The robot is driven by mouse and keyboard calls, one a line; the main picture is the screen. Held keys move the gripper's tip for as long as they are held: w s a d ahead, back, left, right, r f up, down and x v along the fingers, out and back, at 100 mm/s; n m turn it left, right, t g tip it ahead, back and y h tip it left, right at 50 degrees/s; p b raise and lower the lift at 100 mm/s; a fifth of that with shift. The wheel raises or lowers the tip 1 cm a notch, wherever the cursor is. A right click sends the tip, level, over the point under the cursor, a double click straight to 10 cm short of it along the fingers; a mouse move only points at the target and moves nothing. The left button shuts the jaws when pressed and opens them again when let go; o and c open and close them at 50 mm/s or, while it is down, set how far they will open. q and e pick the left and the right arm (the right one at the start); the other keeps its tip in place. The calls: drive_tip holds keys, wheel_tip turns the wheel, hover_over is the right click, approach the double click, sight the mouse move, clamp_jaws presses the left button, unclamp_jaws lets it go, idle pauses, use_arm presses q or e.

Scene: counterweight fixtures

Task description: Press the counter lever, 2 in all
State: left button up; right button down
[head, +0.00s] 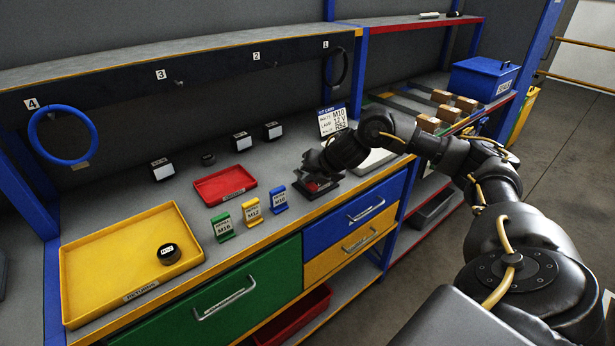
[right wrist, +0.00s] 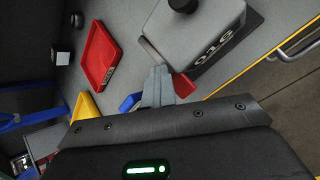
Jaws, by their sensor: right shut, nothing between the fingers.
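The counter (right wrist: 203,43) is a grey box on a dark base in the right wrist view, with a black round knob on top and digits that seem to read 016 at a slant. My left gripper is not in view.
A red tray (head: 224,185) and green, yellow and blue label stands (head: 251,211) are left of the counter. A yellow tray (head: 91,260) holds a black round piece (head: 168,254). A card (head: 332,121) stands behind. Drawers (head: 354,215) are below the bench edge.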

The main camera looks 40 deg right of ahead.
sight(310, 182)
drive_tip(key=shift+w+d+r+p, duration=0.1)
drive_tip(key=shift+d+r+p, duration=0.15)
drive_tip(key=shift+r+p, duration=0.35)
drive_tip(key=shift+d+r+p, duration=0.2)
drive_tip(key=shift+r+p, duration=0.1)
drive_tip(key=shift+r, duration=0.65)
drive_tip(key=shift+w+a+r, duration=0.1)
drive_tip(key=shift+w+a, duration=0.05)
drive_tip(key=shift+w, duration=0.05)
drive_tip(key=shift+r+p, duration=0.1)
drive_tip(key=shift+p, duration=0.25)
wheel_tip(310, 182, up, 5)
drive_tip(key=p, duration=0.4)
drive_tip(key=shift+w, duration=0.1)
idle(1.1)
